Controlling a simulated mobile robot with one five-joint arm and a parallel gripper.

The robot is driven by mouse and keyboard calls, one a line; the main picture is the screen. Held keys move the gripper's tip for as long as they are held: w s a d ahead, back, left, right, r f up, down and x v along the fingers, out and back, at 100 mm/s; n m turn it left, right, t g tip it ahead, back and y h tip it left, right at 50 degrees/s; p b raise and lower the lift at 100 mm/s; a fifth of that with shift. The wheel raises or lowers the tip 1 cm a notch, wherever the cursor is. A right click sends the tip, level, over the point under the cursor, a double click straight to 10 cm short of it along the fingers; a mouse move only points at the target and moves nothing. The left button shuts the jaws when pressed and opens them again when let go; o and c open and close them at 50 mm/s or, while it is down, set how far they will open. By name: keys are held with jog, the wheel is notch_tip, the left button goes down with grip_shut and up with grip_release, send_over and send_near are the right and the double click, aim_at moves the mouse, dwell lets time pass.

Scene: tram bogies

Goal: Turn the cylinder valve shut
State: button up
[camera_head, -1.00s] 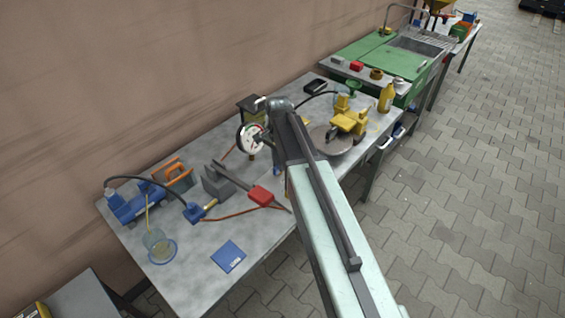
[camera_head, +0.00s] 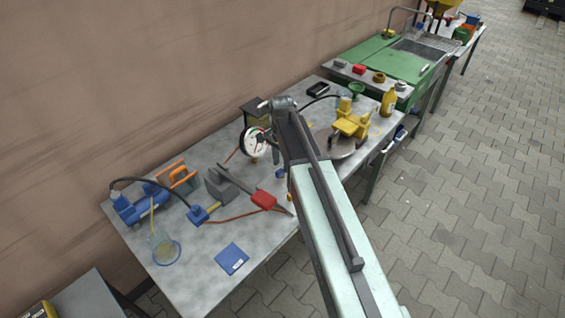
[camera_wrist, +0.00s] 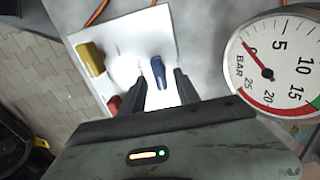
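In the wrist view my gripper (camera_wrist: 158,82) is open, with its two dark fingers apart. A blue handle-like piece (camera_wrist: 158,70) shows between and just beyond the fingertips; I see no clear contact. It stands on a white panel (camera_wrist: 130,48), with a yellow piece (camera_wrist: 91,58) and a partly hidden red piece (camera_wrist: 114,104). Which of these belongs to the cylinder valve I cannot tell. A round pressure gauge (camera_wrist: 281,62) is at the right; it also shows in the head view (camera_head: 255,142). In the head view my arm hides the fingers and most of the panel.
The grey workbench (camera_head: 205,262) holds a yellow machine (camera_head: 350,122), a grey block (camera_head: 220,185), a red-handled tool (camera_head: 263,199), a blue pump (camera_head: 137,205) and a glass jar (camera_head: 165,248). A yellow bottle (camera_head: 388,102) stands at its far end. Paved floor (camera_head: 440,220) is clear on the right.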

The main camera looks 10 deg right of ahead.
aim_at(282, 168)
notch_tip(282, 168, up, 6)
jog(key=p, duration=0.4)
jog(key=shift+p, duration=0.4)
jog(key=shift+f, duration=0.1)
jog(key=shift+d, duration=0.1)
jog(key=s+d+n, duration=0.1)
jog(key=s+n, duration=1)
jog(key=s, duration=0.3)
jog(key=shift+s, duration=0.35)
dwell(1.8)
